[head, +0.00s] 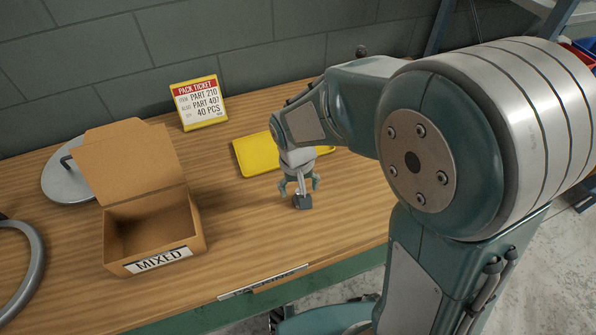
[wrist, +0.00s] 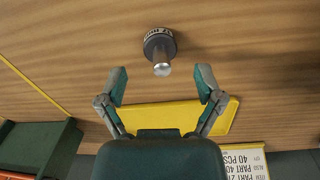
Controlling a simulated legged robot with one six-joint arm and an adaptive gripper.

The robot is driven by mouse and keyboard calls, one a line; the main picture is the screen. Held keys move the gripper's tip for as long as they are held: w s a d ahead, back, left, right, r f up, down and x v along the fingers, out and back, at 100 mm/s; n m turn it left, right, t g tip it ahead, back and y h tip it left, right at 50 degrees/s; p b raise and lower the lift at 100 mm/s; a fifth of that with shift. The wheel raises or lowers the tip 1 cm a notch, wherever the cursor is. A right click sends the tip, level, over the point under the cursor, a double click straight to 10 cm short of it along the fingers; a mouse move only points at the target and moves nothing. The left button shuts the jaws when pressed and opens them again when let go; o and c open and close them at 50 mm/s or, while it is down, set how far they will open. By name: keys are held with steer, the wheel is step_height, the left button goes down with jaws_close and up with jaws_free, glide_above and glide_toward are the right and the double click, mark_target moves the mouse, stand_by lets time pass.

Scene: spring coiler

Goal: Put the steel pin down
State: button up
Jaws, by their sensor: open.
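A steel pin (wrist: 161,69) stands upright in a small dark round base (wrist: 158,42) with a white label on the wood bench; its bright end faces the wrist camera. In the head view the dark base (head: 303,201) sits on the bench just below my gripper (head: 300,187), and the pin is partly hidden by the fingers. In the wrist view my gripper (wrist: 162,78) is open, its two fingertips apart. The pin and base lie slightly beyond the fingertips in the picture, between their lines, with no finger seen touching them.
A yellow tray (head: 253,155) lies behind my gripper, partly hidden by my arm. An open cardboard box labelled MIXED (head: 122,217) stands to the left. A pack ticket stand (head: 200,104) and a grey disc (head: 66,184) are farther back. Bench between box and gripper is clear.

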mark_target(298, 192)
step_height(298, 192, up, 8)
steer(key=shift+a+f, duration=0.1)
steer(key=shift+a, duration=0.05)
steer(key=s+d+r+m+t, duration=0.1)
steer(key=s+d+r+t, duration=0.4)
steer(key=s+d+r, duration=0.4)
steer(key=s+d, duration=0.2)
steer(key=s, duration=0.1)
steer(key=shift+s+d+r+t+y, duration=0.2)
steer(key=shift+s+r+t+y, duration=0.1)
steer(key=shift+r, duration=0.1)
stand_by(1.0)
